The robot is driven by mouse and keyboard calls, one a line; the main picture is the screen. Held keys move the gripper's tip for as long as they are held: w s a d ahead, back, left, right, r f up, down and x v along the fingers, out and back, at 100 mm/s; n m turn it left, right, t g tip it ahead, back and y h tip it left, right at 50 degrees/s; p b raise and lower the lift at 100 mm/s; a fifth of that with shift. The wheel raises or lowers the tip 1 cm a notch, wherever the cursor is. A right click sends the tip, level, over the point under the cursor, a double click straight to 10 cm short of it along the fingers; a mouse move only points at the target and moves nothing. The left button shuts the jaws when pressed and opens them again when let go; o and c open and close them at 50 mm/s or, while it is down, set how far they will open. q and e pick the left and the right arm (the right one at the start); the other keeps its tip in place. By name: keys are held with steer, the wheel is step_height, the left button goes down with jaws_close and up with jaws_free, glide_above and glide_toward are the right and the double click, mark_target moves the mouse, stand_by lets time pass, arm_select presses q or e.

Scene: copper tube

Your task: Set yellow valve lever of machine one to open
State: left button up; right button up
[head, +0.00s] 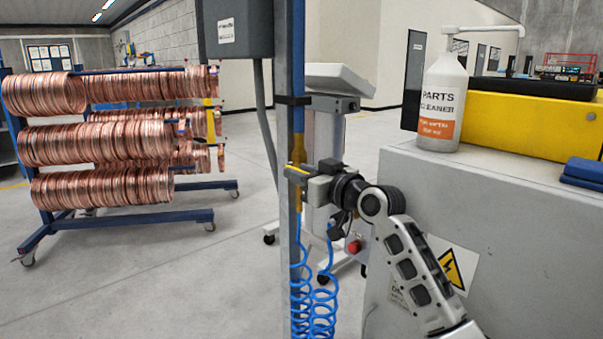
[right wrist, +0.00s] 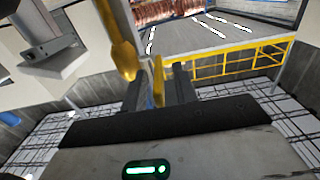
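The yellow valve (head: 298,150) sits on the upright grey-and-blue post, with blue coiled hoses hanging below it. My right gripper (head: 298,174) is at the post, level with the lower part of the valve. In the right wrist view, a large yellow valve part (right wrist: 122,50) hangs down on the left. A thin yellow lever piece (right wrist: 158,80) shows between the two dark fingers of my right gripper (right wrist: 160,92). The fingers stand apart with a gap around the lever piece. I cannot tell whether either finger touches it. My left gripper is not in view.
The post (head: 284,235) carries a grey box (head: 238,30) at the top. Blue coiled hoses (head: 314,300) hang close below my right gripper. A grey cabinet (head: 500,190) with a cleaner bottle (head: 443,85) stands right. A rack of copper coils (head: 130,218) stands left, with free floor between.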

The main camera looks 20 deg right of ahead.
steer(key=shift+w, duration=0.15)
jaws_close()
